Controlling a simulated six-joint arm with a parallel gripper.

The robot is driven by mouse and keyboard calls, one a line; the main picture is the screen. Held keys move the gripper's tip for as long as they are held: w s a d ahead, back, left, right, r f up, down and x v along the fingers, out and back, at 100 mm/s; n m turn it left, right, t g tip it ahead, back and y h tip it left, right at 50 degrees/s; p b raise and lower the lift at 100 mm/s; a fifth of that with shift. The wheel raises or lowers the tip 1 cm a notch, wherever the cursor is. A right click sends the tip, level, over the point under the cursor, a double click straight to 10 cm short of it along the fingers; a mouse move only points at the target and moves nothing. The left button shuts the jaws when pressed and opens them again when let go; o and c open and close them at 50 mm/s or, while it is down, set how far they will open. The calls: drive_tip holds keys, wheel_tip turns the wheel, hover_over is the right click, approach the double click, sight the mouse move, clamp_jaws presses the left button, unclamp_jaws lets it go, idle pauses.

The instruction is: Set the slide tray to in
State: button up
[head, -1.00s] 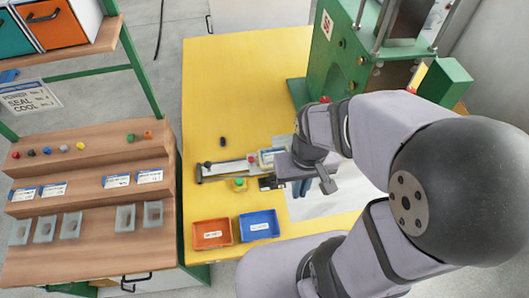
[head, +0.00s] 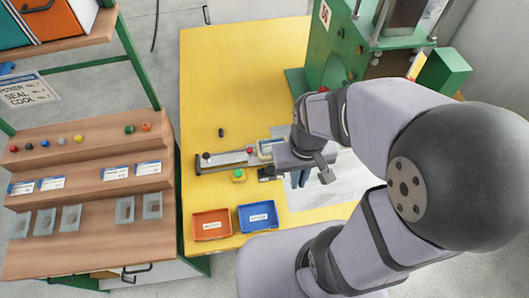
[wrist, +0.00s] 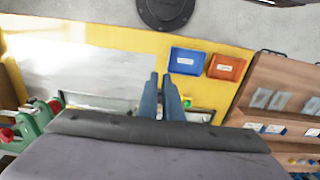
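The slide tray (head: 228,158) looks like a low grey metal rail with a dark bar at its left end and a small dark knob, lying across the yellow table. Its right end runs toward my gripper and is partly hidden, so its exact position is unclear. My gripper (head: 299,179) hangs just right of it, pointing down. In the wrist view my gripper's two blue-grey fingers (wrist: 160,76) stand close together with a narrow gap, and I see nothing held between them. Part of the metal rail shows behind the fingers.
A yellow box with a green button (head: 238,175) sits in front of the rail. An orange bin (head: 211,225) and a blue bin (head: 258,217) stand nearer. The green press (head: 330,55) rises behind my arm. The table's back left is mostly clear.

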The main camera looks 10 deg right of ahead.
drive_tip(key=o, duration=0.9)
drive_tip(key=m+t+y+b, duration=0.1)
drive_tip(key=m+y+b, duration=0.1)
drive_tip(key=m+b, duration=0.8)
hover_over(206, 154)
drive_tip(key=d+b, duration=0.1)
drive_tip(key=b, duration=0.2)
wheel_tip(206, 154, down, 16)
drive_tip(key=n, duration=0.3)
drive_tip(key=shift+s+d, duration=0.2)
drive_tip(key=shift+s, duration=0.15)
drive_tip(key=shift+w+a+f+p, duration=0.15)
drive_tip(key=shift+a+f+p, duration=0.1)
drive_tip(key=shift+f, duration=0.9)
drive_tip(key=shift+w+a+f+p, duration=0.1)
drive_tip(key=shift+f+p, duration=0.15)
drive_tip(key=shift+f, duration=0.95)
drive_tip(key=shift+w+a+f+p, duration=0.15)
drive_tip(key=shift+a+f+p, duration=0.1)
drive_tip(key=shift+f, duration=0.9)
